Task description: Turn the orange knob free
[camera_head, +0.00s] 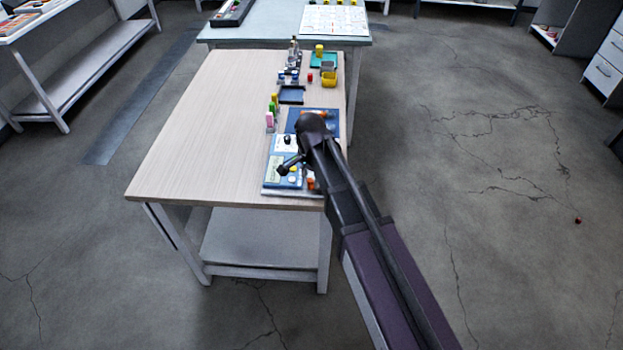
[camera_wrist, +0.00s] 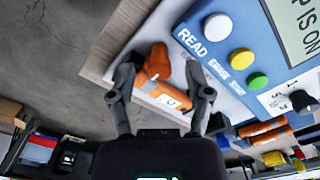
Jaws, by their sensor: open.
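The orange knob (camera_wrist: 157,62) shows in the wrist view, angled at the upper end of an orange body (camera_wrist: 172,98) with a white label. My gripper (camera_wrist: 160,76) is open, with one finger on each side of the orange part. A gap shows on both sides, and I cannot tell its depth to the knob. In the head view the orange part (camera_head: 310,184) is small, at the near right table corner. My gripper (camera_head: 287,168) is above the panel there.
A blue panel (camera_wrist: 213,68) marked READ, with white, green and yellow buttons, lies right of the knob in the wrist view. Another orange part (camera_wrist: 265,128) is lower right. Trays and small items line the table's right side; its left side (camera_head: 205,130) is bare.

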